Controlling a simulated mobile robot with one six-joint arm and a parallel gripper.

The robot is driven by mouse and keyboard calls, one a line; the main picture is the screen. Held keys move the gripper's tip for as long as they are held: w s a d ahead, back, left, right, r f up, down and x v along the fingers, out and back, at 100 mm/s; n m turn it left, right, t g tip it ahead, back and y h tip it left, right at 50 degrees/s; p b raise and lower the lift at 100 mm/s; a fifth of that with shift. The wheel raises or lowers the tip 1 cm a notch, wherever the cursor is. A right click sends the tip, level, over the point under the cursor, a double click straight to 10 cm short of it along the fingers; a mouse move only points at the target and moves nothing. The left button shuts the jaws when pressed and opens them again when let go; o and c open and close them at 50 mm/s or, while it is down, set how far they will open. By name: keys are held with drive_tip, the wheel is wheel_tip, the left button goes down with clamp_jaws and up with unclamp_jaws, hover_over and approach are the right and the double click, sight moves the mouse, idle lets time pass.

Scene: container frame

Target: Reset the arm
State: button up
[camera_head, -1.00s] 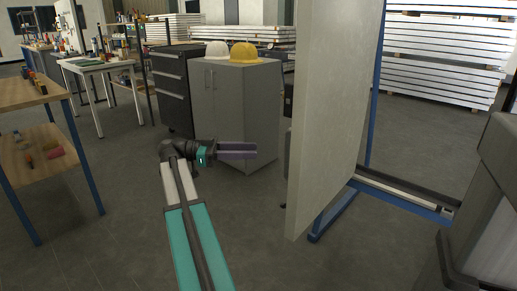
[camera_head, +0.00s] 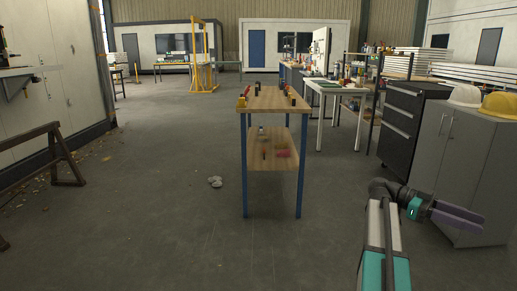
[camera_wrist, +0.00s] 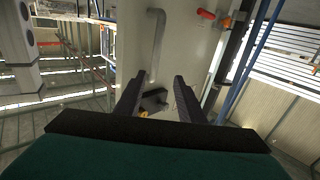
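My arm, with teal and white links, reaches up at the lower right of the head view. My gripper (camera_head: 462,216) is at its end, pointing right, in front of the grey cabinet (camera_head: 462,165) in the picture. In the wrist view the two dark fingers of my gripper (camera_wrist: 160,86) stand apart with a clear gap. Nothing is held between them. Behind the gap is a pale upright surface (camera_wrist: 185,50) with a red handle-like part (camera_wrist: 206,14) near its top.
A wooden workbench (camera_head: 270,101) with blue legs and small items on it stands in the middle. A white helmet (camera_head: 465,95) and a yellow helmet (camera_head: 500,104) lie on the cabinet. A brown trestle (camera_head: 62,160) is at the left. The floor left of the workbench is mostly clear.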

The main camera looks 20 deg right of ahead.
drive_tip(key=w+a+f+n+t+h+p, duration=0.2)
drive_tip(key=w+a+f+n+h+p, duration=0.3)
drive_tip(key=w+a+p, duration=0.4)
drive_tip(key=w+a+f+n+t+p, duration=0.2)
drive_tip(key=a+f+n+t+p, duration=0.2)
drive_tip(key=a+f+n+p, duration=0.55)
drive_tip(key=s+a+f+n+t+y+p, duration=0.1)
drive_tip(key=s+a+f+n+y+p, duration=0.4)
drive_tip(key=s+a+f, duration=0.55)
drive_tip(key=s+a+f+n+t+y+p, duration=0.3)
drive_tip(key=s+a+f+n, duration=0.35)
drive_tip(key=a+f, duration=0.7)
drive_tip(key=a+f+n+y, duration=0.3)
drive_tip(key=a+n+y, duration=0.1)
drive_tip(key=a, duration=0.6)
drive_tip(key=shift+w+f+t+y, duration=0.2)
drive_tip(key=shift+w+t+y, duration=0.1)
drive_tip(key=shift+y, duration=0.3)
drive_tip(key=shift+s, duration=0.1)
drive_tip(key=shift+c, duration=0.6)
